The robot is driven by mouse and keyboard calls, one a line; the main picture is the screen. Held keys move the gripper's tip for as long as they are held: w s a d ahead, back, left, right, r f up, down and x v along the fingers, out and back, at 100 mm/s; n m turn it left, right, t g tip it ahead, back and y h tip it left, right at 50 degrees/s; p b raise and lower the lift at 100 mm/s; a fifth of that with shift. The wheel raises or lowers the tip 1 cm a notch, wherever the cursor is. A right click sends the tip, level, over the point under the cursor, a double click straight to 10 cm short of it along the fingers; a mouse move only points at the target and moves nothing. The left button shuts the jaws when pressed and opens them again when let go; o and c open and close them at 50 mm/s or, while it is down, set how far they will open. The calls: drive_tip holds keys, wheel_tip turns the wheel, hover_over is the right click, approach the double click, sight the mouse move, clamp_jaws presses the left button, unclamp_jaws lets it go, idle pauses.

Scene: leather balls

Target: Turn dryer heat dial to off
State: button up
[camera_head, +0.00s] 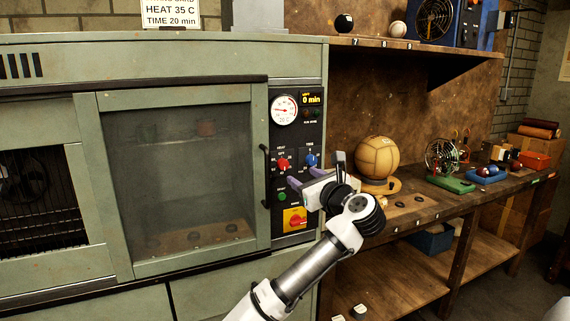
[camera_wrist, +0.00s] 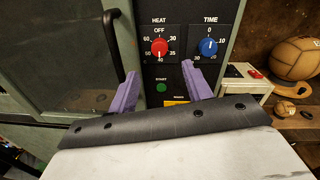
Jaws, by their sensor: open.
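The red heat dial (camera_head: 284,163) is on the dryer's black control panel. In the wrist view the heat dial (camera_wrist: 159,47) has OFF printed above it and numbers around it. Its pale mark seems to point downward, though it is small. My gripper (camera_head: 305,178) is in front of the panel, below the dials. In the wrist view my gripper (camera_wrist: 160,69) has its purple fingers apart with nothing between them. The heat dial appears just beyond and between the fingertips, with no visible contact.
The blue time dial (camera_wrist: 208,47) is close to the right of the heat dial. A green start button (camera_wrist: 161,87) is below. The dryer door handle (camera_head: 266,176) stands out at the panel's left. A workbench (camera_head: 440,205) with a leather ball (camera_head: 377,157) is at the right.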

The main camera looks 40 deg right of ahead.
sight(285, 165)
drive_tip(key=w, duration=0.3)
drive_tip(key=w+d+p, duration=0.1)
drive_tip(key=w, duration=0.2)
drive_tip(key=w+p, duration=0.1)
drive_tip(key=w, duration=0.2)
drive_tip(key=shift+w+d, duration=0.2)
drive_tip(key=shift+d, duration=0.05)
drive_tip(key=shift+c, duration=0.4)
drive_tip(key=c, duration=0.9)
